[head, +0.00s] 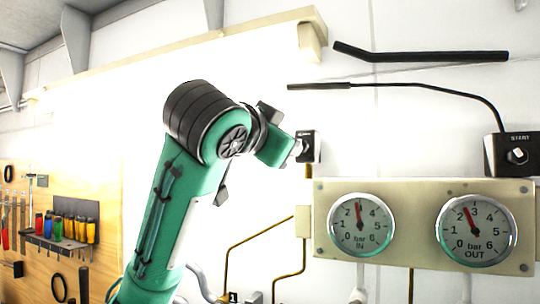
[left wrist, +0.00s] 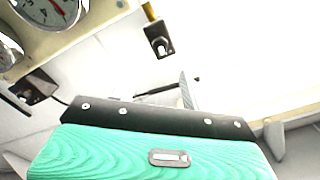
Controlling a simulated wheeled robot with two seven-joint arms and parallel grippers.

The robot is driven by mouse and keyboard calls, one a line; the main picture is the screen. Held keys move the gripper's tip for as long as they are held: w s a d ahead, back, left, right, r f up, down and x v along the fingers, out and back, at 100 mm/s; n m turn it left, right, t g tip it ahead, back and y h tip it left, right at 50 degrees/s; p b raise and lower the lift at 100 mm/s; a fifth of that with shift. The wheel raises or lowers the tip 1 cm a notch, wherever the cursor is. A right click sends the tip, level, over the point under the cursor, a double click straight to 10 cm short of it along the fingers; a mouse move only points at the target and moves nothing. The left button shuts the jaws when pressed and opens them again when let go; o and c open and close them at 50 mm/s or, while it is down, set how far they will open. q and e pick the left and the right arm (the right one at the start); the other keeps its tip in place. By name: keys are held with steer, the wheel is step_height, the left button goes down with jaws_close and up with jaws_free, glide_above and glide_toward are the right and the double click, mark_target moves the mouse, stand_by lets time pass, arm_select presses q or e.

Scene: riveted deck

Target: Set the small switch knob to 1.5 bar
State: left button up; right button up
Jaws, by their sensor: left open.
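A small black switch box with a pale metal knob (head: 297,147) is on the white wall, upper left of the gauges. My left gripper (head: 284,148) is right in front of it in the head view and partly covers it. In the left wrist view this knob (left wrist: 162,47) is clear and stands apart from the one visible grey finger (left wrist: 188,90). The left gripper is open and holds nothing visible. The OUT gauge (head: 476,245) has its red needle between 2 and 3. The IN gauge (head: 360,239) reads close to 3. My right gripper is out of view.
A START box (head: 512,154) with its own knob is at the right, with a black cable. The gauges sit on a cream panel (head: 418,200). Brass pipes (head: 307,240) run below the small box. A tool board (head: 90,190) hangs at left.

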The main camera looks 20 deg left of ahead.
arm_select(q)
steer(key=s+b, duration=0.1)
steer(key=s, duration=0.2)
steer(key=shift+s, duration=0.35)
